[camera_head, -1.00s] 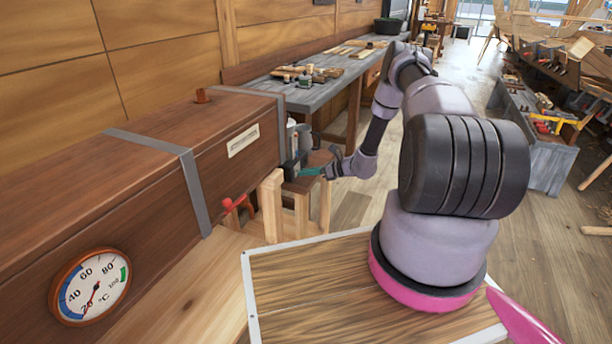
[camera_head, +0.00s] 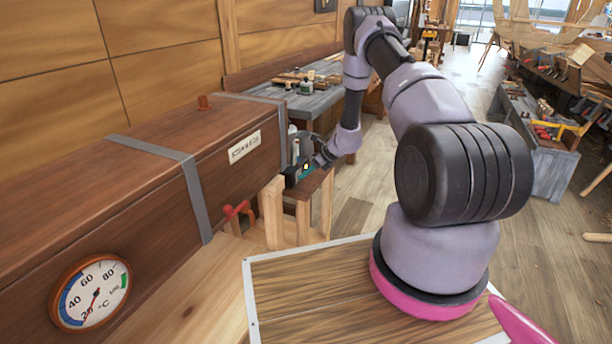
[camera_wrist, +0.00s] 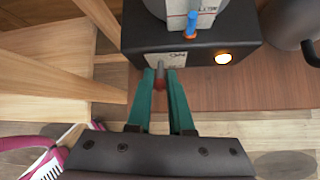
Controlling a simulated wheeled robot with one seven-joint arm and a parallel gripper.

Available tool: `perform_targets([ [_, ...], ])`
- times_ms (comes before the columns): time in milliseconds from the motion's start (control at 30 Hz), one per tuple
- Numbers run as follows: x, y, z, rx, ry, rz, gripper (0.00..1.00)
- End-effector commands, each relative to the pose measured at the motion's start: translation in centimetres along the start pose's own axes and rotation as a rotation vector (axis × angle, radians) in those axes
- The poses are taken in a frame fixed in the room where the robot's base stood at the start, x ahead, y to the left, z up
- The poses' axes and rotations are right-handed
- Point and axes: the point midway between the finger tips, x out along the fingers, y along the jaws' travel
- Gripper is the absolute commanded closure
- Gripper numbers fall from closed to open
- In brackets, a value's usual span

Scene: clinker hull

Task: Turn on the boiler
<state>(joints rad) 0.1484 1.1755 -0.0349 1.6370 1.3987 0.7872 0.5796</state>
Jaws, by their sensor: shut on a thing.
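The boiler is a dark box (camera_wrist: 136,30) on a wooden stand, with a pale label and a round lamp (camera_wrist: 223,58) that glows yellow-orange on its front. It also shows small in the head view (camera_head: 291,178), partly behind my gripper. My gripper (camera_wrist: 160,85), with green fingers, is shut on this lever in the wrist view. In the head view my gripper (camera_head: 309,174) is at the boiler's front.
A long wooden steam box (camera_head: 90,190) with a dial thermometer (camera_head: 91,293) and a red handle (camera_head: 236,209) stands at the left. A grey workbench (camera_head: 320,98) stands behind.

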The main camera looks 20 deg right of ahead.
Motion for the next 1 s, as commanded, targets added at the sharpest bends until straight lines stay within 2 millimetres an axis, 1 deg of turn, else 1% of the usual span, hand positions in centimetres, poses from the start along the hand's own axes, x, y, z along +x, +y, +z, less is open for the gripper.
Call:
perform_targets([
  [300,-0.1,-0.1,0.0,-0.001,0.001,-0.002,1.00],
  [333,-0.1,-0.1,0.0,-0.001,0.001,-0.002,0.69],
  [367,-0.1,-0.1,0.0,-0.001,0.001,-0.002,0.59],
  [667,-0.1,0.0,0.0,-0.001,0.000,0.000,0.59],
  [767,-0.6,-0.1,0.0,0.000,0.000,-0.001,0.59],
  [867,-1.9,-0.1,0.0,0.000,0.000,-0.002,0.59],
  [1000,-4.8,-0.2,0.0,-0.001,0.000,-0.003,0.59],
])
